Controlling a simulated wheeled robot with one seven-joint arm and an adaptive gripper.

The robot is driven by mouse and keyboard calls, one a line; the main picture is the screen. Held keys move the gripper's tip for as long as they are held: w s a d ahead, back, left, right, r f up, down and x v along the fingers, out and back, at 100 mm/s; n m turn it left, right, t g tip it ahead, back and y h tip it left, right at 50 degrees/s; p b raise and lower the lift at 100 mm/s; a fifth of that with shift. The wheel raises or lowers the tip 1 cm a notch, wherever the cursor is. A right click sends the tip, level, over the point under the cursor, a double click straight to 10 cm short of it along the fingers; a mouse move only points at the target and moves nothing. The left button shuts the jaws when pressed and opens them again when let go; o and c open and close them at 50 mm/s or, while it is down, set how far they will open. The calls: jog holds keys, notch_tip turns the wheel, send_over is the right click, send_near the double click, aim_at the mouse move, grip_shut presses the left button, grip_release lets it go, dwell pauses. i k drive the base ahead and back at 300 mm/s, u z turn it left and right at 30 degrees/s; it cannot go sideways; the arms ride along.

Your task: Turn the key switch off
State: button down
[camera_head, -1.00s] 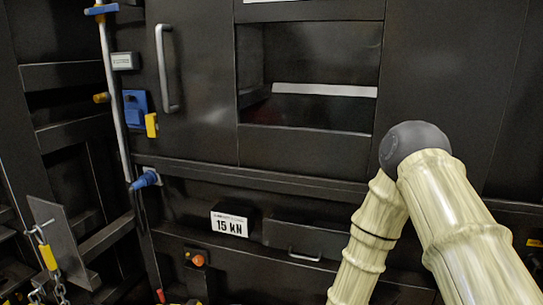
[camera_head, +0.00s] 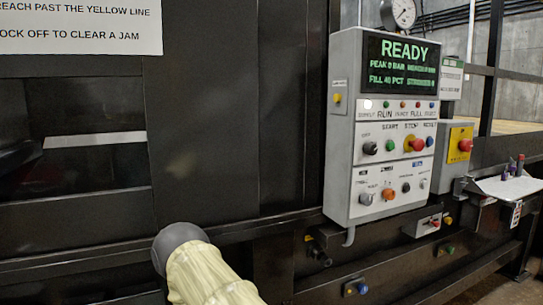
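The grey control panel (camera_head: 342,190) stands on the right of the head view, its screen (camera_head: 400,62) reading READY in green. Its upper row has a black knob (camera_head: 370,148), a green button (camera_head: 391,145), a red stop button on yellow (camera_head: 415,144) and a blue button (camera_head: 430,141). Its lower row has a small blue-grey control (camera_head: 366,198), an orange knob (camera_head: 388,194) and a black knob (camera_head: 406,187). My gripper is out of view; only arm links show, at the bottom.
A pressure gauge (camera_head: 401,13) sits above the panel. A yellow box with a red button (camera_head: 462,145) is to its right. A shelf with papers (camera_head: 505,188) juts out at far right. Below, a dark rail (camera_head: 390,275) carries small buttons.

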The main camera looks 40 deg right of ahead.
aim_at(371, 149)
jog(key=z, duration=2.05)
jog(key=k, duration=0.6)
jog(key=u, duration=1.35)
jog(key=i, duration=0.95)
jog(key=z, duration=1.55)
